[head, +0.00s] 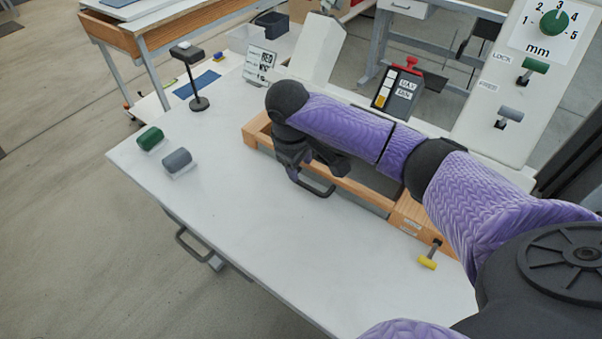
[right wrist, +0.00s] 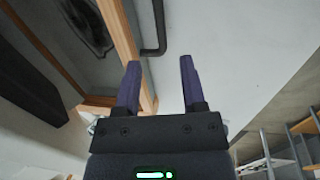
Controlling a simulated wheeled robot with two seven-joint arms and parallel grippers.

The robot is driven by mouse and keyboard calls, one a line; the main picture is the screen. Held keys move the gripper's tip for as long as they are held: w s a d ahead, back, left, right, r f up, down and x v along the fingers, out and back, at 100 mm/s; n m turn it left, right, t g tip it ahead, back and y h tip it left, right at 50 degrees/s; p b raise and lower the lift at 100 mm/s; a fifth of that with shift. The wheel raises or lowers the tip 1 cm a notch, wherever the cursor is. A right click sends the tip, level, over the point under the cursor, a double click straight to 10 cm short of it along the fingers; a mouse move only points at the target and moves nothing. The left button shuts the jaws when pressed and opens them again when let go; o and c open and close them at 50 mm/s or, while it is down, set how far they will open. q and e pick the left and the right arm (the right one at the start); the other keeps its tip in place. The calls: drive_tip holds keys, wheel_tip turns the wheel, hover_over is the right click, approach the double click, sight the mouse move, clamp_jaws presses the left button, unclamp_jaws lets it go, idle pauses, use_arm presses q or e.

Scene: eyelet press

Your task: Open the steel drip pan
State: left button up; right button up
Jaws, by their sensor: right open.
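A wooden-framed tray (head: 258,139) with a grey inside lies on the white table, partly hidden under my right arm. I cannot tell whether its grey part is the steel drip pan. A dark bar handle (head: 316,190) stands out from its front side. The handle also shows in the right wrist view (right wrist: 159,28), just beyond my fingertips. My right gripper (right wrist: 160,62) is open and empty, its two purple fingers spread apart and pointing toward the handle. In the head view my wrist covers most of the gripper. My left gripper is not in view.
A second bar handle (head: 192,246) sits below the table's front edge, beside a small metal plate. The table's front middle is clear.

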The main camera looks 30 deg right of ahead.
sight(303, 183)
drive_tip(key=f, duration=0.2)
drive_tip(key=f+b, duration=0.1)
drive_tip(key=f, duration=0.1)
drive_tip(key=f+b, duration=0.1)
drive_tip(key=f, duration=0.1)
drive_tip(key=shift+w+d, duration=0.2)
drive_tip(key=shift+d, duration=0.2)
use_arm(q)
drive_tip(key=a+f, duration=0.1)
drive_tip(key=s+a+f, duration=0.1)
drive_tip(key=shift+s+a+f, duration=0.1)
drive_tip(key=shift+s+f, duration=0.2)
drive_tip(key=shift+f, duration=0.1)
use_arm(e)
drive_tip(key=shift+r, duration=0.1)
clamp_jaws()
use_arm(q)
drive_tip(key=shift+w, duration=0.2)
use_arm(e)
drive_tip(key=shift+w, duration=0.1)
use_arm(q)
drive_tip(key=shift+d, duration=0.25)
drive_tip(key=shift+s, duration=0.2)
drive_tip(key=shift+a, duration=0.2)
